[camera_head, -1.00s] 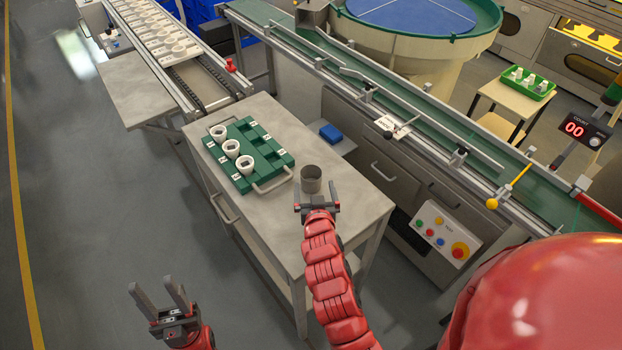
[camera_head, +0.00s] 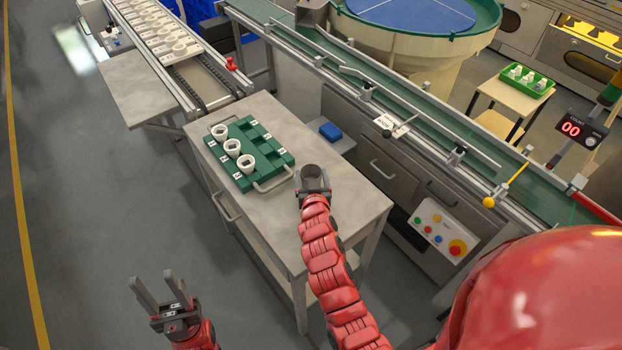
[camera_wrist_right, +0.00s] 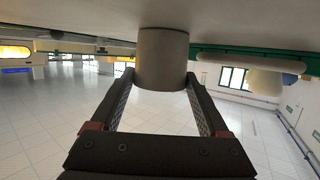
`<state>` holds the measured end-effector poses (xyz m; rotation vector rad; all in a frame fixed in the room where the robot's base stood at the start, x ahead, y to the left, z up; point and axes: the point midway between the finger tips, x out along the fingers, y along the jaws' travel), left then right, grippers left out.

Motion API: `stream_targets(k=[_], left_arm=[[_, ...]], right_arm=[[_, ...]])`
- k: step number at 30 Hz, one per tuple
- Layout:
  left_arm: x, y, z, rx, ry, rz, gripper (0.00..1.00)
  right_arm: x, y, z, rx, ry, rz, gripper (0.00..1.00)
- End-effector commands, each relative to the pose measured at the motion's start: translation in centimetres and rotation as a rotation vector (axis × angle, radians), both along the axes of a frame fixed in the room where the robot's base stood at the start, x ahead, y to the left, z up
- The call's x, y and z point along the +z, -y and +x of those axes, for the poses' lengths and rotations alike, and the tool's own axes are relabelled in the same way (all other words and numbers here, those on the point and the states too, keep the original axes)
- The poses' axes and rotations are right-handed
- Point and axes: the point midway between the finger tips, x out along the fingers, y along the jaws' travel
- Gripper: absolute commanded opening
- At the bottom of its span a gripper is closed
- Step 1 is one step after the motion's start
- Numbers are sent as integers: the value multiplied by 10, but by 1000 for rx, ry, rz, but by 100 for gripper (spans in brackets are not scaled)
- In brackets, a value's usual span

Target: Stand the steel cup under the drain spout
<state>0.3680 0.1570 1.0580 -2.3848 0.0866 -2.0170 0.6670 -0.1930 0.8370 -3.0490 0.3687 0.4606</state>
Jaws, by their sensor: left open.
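The steel cup (camera_head: 313,171), a grey open cylinder, stands upright on the steel bench top near its right side. My right gripper (camera_head: 313,181) is at the cup, with a finger on each side of it. The right wrist view shows the cup (camera_wrist_right: 163,60) between the fingertips (camera_wrist_right: 160,78); I cannot tell whether they press on it. My left gripper (camera_head: 163,290) is open and empty, low at the left, over the floor beside the bench. I cannot make out a drain spout for certain.
A green tray (camera_head: 271,149) with several white cups lies on the bench (camera_head: 340,215), left of the steel cup. A conveyor (camera_head: 420,112) runs behind the bench, with a button panel (camera_head: 440,230) at the right. A blue block (camera_head: 330,131) lies behind the bench.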

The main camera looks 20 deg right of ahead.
Motion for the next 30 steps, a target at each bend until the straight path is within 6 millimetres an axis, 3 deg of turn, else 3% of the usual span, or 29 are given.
stream_targets(k=[1,7,17,25,30], left_arm=[[0,0,0,0,0,0,50],[0,0,0,0,0,0,50],[-2,0,0,0,0,0,50],[-13,0,0,0,0,0,50],[-26,0,0,0,0,0,50]], right_arm=[[0,0,0,0,0,0,50],[0,0,0,0,0,0,14],[4,0,0,-1,1,-1,13],[35,-1,1,2,9,-1,13],[34,-20,-35,7,0,2,13]])
